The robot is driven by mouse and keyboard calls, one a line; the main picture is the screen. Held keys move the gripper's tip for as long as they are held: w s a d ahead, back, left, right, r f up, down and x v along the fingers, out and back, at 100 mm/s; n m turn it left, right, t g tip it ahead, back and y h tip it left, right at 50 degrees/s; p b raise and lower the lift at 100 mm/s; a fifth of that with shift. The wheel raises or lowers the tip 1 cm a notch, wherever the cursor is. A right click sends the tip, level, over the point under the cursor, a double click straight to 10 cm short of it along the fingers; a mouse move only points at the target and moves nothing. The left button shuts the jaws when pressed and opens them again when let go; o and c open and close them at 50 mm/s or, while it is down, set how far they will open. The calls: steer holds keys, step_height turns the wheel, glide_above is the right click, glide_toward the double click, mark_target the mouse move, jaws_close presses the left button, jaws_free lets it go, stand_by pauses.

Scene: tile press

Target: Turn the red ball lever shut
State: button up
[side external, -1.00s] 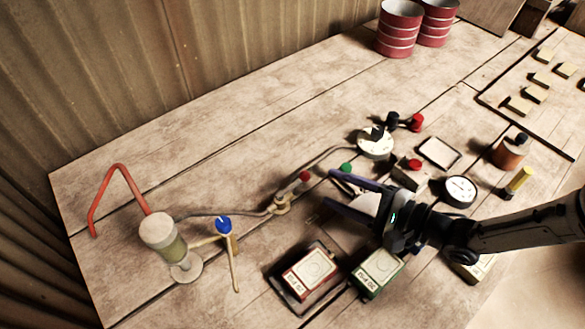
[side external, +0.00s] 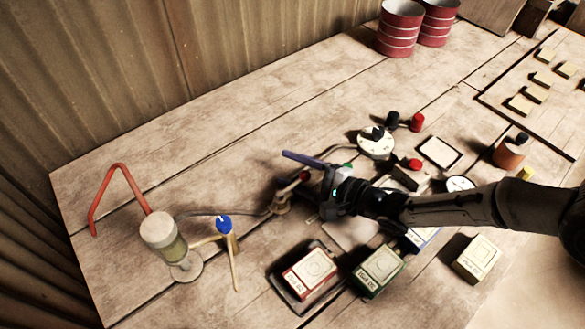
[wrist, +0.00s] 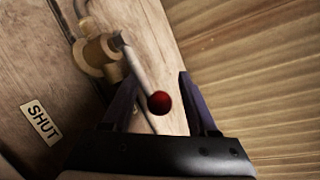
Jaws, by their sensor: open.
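The red ball (wrist: 159,103) is on the end of a grey lever rod (wrist: 138,68) that comes from a brass valve (wrist: 98,55). In the wrist view the ball shows between the two fingers of my gripper (wrist: 157,82), which is open; I see no contact. A label reading SHUT (wrist: 41,122) lies to the left, and the lever does not point at it. In the side external view my gripper (side external: 285,178) is over the lever, with the ball (side external: 304,176) partly seen beside it. The valve (side external: 281,205) shows below, and the near finger is mostly hidden.
A blue-topped valve (side external: 223,224) and a glass cylinder (side external: 164,240) stand to the left. Red (side external: 310,272) and green (side external: 378,270) boxes sit in front. A round dial (side external: 376,142) is behind to the right. The back left of the bench is clear.

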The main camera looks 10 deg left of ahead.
jaws_close()
steer(key=shift+r, duration=0.1)
